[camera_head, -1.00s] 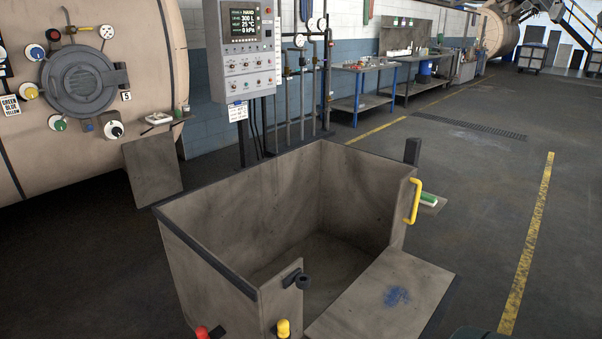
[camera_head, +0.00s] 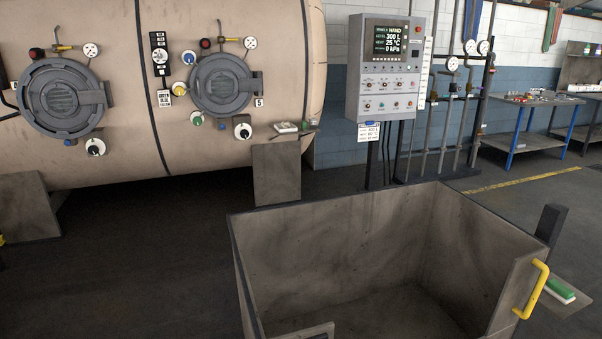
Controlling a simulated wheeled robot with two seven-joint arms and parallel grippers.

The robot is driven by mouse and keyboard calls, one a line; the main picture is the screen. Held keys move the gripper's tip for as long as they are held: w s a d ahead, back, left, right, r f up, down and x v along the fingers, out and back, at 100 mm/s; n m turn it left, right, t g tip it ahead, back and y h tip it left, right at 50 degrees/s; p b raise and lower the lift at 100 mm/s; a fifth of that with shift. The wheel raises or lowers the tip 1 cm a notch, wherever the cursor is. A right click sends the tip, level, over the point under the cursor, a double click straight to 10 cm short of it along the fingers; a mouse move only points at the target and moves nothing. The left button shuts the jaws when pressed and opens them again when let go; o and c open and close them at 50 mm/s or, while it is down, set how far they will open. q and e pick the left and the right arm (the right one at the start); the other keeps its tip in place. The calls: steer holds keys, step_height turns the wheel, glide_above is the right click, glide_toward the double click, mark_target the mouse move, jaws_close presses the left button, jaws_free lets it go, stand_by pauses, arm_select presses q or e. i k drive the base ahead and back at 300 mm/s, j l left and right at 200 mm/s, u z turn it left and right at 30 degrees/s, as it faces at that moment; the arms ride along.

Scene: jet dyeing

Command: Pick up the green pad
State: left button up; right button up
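A green pad (camera_head: 560,289) with a white lower layer lies on a small grey shelf (camera_head: 579,300) at the lower right. The shelf is just outside the right side of the open metal bin, beside its yellow handle. Neither of my grippers shows in the head view.
The large grey bin (camera_head: 330,225) fills the lower middle, with a yellow handle (camera_head: 533,290) and a dark post (camera_head: 551,225) near the pad. Behind stand a beige dyeing vessel (camera_head: 290,60), a control panel (camera_head: 388,75) and a blue-legged workbench (camera_head: 530,110). Dark floor is clear at left.

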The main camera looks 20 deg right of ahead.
mark_target(557, 288)
steer(key=k+l, duration=0.1)
steer(key=l, duration=3.1)
steer(key=k+l, duration=0.15)
steer(key=l, duration=1.4)
